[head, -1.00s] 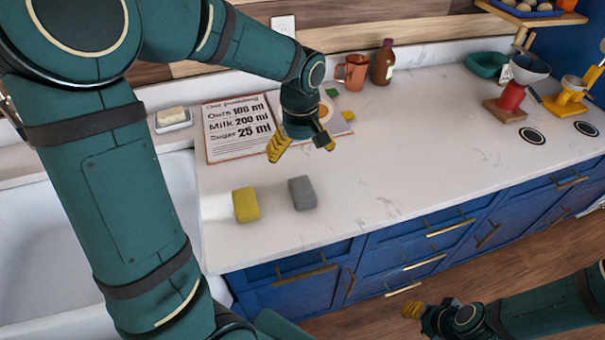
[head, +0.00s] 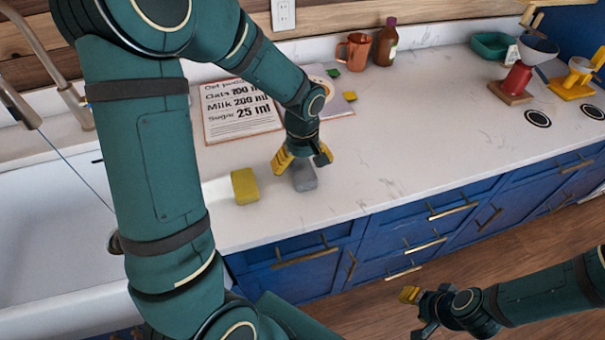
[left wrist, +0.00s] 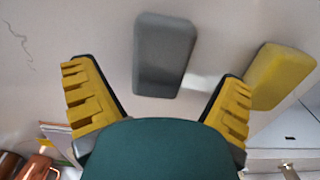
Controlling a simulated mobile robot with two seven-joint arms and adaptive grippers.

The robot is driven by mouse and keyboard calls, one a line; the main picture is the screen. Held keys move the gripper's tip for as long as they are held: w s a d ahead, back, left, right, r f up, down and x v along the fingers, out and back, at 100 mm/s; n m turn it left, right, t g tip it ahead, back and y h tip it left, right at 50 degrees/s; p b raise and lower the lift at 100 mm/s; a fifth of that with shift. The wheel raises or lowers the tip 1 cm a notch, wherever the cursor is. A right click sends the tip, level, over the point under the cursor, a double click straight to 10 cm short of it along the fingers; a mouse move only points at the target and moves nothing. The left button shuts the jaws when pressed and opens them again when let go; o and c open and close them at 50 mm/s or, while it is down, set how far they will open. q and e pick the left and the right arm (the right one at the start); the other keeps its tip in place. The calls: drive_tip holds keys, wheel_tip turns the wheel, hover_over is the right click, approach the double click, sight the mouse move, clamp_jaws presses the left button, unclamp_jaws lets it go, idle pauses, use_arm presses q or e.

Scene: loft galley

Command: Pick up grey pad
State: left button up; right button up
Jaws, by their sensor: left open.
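The grey pad (head: 305,178) lies on the white counter, partly hidden by my left gripper in the head view. In the left wrist view the grey pad (left wrist: 163,55) is ahead of the fingertips, between their lines. My left gripper (head: 302,162) is open and empty, just above and behind the pad; its yellow fingers (left wrist: 160,95) are spread wide. A yellow pad (head: 245,186) stands to the left of the grey one, and to its right in the wrist view (left wrist: 279,76). My right gripper (head: 415,312) is at the lower right, away from the counter; its jaw opening is unclear.
The white counter (head: 400,140) is clear right of the pads. A recipe sheet (head: 238,112) lies behind them. An orange mug (head: 355,52) and a brown bottle (head: 385,42) stand at the back. The sink (head: 50,215) is at the left.

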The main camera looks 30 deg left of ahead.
use_arm(q)
wheel_tip(320, 180, down, 2)
drive_tip(key=shift+f, duration=0.15)
drive_tip(key=c, duration=1.1)
